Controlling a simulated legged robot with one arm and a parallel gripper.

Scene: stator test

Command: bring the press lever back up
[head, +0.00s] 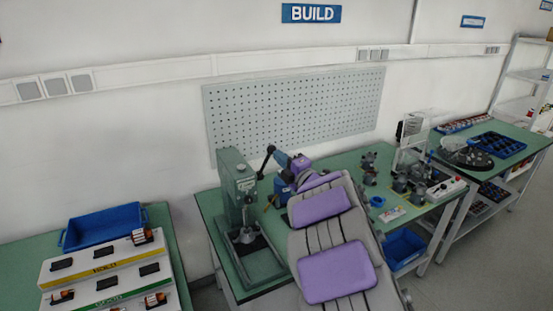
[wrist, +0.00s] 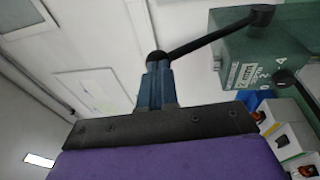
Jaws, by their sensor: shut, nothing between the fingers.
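The green press (head: 237,190) stands on the green bench in the head view. Its black lever (head: 266,161) slants up and right from the press's side to a round black knob (head: 271,149). In the wrist view the lever (wrist: 210,36) runs from the hub on the green press (wrist: 245,50) down left to the knob (wrist: 157,59). My gripper (head: 281,156) is shut and empty, with its tips at the knob. In the wrist view my blue fingers (wrist: 158,80) point at the knob and overlap it; I cannot tell whether they touch.
My arm hides part of the bench. A blue object (head: 283,192) sits beside the press, partly hidden. A perforated board (head: 290,110) hangs behind. A blue tray (head: 103,227) and a stepped parts rack (head: 110,262) stand at left. Fixtures (head: 400,183) stand on the bench at right.

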